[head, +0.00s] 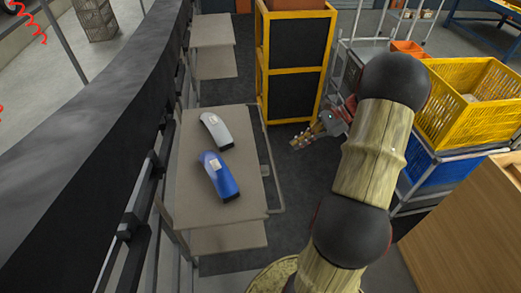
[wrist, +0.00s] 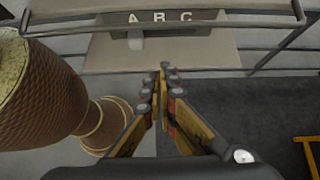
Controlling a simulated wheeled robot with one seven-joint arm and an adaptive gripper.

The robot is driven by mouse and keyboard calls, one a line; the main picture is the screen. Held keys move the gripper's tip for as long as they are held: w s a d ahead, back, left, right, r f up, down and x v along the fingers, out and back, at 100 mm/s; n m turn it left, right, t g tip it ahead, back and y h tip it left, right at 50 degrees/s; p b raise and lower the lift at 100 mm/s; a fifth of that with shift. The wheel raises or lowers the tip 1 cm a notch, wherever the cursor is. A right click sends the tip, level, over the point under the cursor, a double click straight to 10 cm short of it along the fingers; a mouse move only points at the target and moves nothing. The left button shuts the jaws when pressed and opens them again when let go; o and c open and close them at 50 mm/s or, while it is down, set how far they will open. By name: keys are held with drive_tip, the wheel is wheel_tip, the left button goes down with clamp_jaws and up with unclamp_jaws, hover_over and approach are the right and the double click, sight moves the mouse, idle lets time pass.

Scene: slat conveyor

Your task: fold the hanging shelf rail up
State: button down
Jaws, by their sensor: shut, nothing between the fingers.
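The shelf rail (head: 277,185) is a thin grey metal bar running along the right side of the beige shelf (head: 185,190). In the wrist view the rail (wrist: 230,24) crosses the top of the picture, in front of a dark strip lettered A B C. I cannot tell its exact angle to the shelf top. My gripper (head: 298,140) is shut and empty, to the right of the rail and apart from it. In the wrist view my gripper's fingertips (wrist: 160,75) point toward the rail, with a gap between.
The black conveyor (head: 90,110) runs along the left. A yellow-framed black rack (head: 293,60) stands behind, and a yellow crate (head: 465,105) is at the right. Dark floor is clear beside the rail.

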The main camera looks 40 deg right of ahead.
drive_tip(key=shift+f, duration=0.1)
idle(0.3)
drive_tip(key=w+a+f, duration=0.2)
drive_tip(key=w+a, duration=0.2)
drive_tip(key=a, duration=0.2)
drive_tip(key=shift+a+f+p, duration=0.15)
drive_tip(key=shift+a+p, duration=0.15)
idle(0.4)
drive_tip(key=shift+w, duration=0.1)
